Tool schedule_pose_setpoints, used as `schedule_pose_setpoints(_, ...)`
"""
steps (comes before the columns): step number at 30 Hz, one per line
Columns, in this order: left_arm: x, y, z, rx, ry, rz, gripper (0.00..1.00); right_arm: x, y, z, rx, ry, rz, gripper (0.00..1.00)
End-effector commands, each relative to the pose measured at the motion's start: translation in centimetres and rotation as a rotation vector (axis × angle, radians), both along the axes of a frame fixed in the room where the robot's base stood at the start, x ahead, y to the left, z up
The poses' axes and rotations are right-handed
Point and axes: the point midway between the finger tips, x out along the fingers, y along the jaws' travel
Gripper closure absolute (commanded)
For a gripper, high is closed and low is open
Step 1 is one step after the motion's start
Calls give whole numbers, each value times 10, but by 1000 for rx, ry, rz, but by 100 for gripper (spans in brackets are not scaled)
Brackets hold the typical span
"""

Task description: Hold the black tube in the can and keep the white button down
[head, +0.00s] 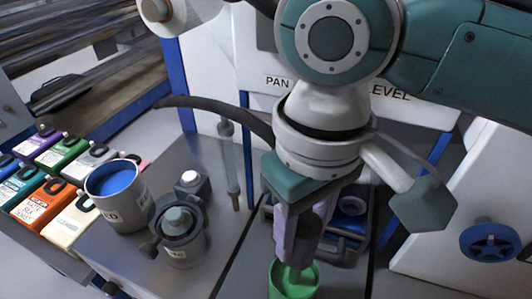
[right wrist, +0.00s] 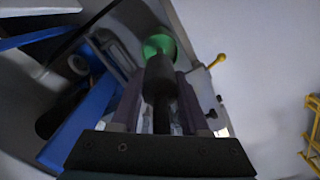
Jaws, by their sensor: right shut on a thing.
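My right gripper (head: 300,245) points down over the green can (head: 306,289) at the bottom of the head view. In the right wrist view, this gripper (right wrist: 158,100) is shut on the black tube (right wrist: 160,76), between its two fingers. The tube also shows as a dark piece beside the fingers in the head view (head: 322,212). The tube points at the green can (right wrist: 160,46); I cannot tell how deep its end sits. The white button (head: 189,177) is on a small dark mount on the grey top, with nothing touching it. My left gripper is not in view.
A grey pot (head: 183,240) stands in front of the button. A can with blue inside (head: 117,190) stands left of it. Several coloured containers (head: 58,192) line the left edge. A blue-and-dark tray (head: 349,222) lies behind my right gripper. A blue handwheel (head: 490,241) is at right.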

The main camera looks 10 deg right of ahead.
Motion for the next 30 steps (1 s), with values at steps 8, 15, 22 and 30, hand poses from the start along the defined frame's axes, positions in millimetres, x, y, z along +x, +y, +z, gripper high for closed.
schedule_pose_setpoints(8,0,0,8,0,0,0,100,1,1,87,4,-7,1,100)
schedule_pose_setpoints(15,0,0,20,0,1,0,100,1,0,131,-1,-4,-1,100)
schedule_pose_setpoints(22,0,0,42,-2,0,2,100,0,0,154,1,0,-1,100)
schedule_pose_setpoints(30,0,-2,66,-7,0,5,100,0,0,172,0,0,-1,100)
